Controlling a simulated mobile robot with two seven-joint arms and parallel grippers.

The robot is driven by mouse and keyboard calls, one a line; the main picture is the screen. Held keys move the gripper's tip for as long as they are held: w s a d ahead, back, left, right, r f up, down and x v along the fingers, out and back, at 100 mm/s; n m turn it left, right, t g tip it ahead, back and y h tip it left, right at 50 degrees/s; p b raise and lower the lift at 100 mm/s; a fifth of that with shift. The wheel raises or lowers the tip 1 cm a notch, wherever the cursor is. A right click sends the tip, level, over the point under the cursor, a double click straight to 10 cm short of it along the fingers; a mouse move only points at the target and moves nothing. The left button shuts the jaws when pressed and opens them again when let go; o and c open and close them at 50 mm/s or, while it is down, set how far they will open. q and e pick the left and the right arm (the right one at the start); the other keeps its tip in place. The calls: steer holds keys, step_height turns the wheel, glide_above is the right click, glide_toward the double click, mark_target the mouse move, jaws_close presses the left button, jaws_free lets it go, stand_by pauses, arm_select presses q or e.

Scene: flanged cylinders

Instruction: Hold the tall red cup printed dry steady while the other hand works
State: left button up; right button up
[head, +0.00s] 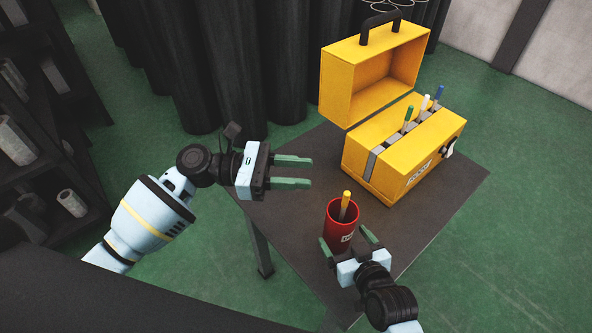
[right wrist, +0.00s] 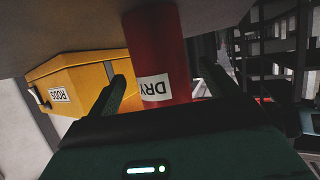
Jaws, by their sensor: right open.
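The tall red cup (head: 336,224) stands on the dark table near its front edge, with a yellow rod (head: 344,204) poking out of the top. In the right wrist view the cup (right wrist: 158,45) shows its white DRY label. My right gripper (head: 346,240) is open, with its fingers on either side of the cup's lower part; I cannot tell whether they touch it. It also shows in the right wrist view (right wrist: 160,92). My left gripper (head: 308,172) is open and empty, above the table to the left of the cup, fingers pointing right.
A yellow box (head: 378,172) labelled RODS stands behind and right of the cup, its lid (head: 352,88) raised, holding green, white and blue rods upright. The dark table (head: 440,215) is clear at the right and left. Shelves stand at far left.

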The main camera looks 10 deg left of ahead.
steer(key=v, duration=0.7)
steer(key=shift+s+d, duration=0.2)
steer(key=shift+s, duration=0.1)
steer(key=shift+r, duration=0.15)
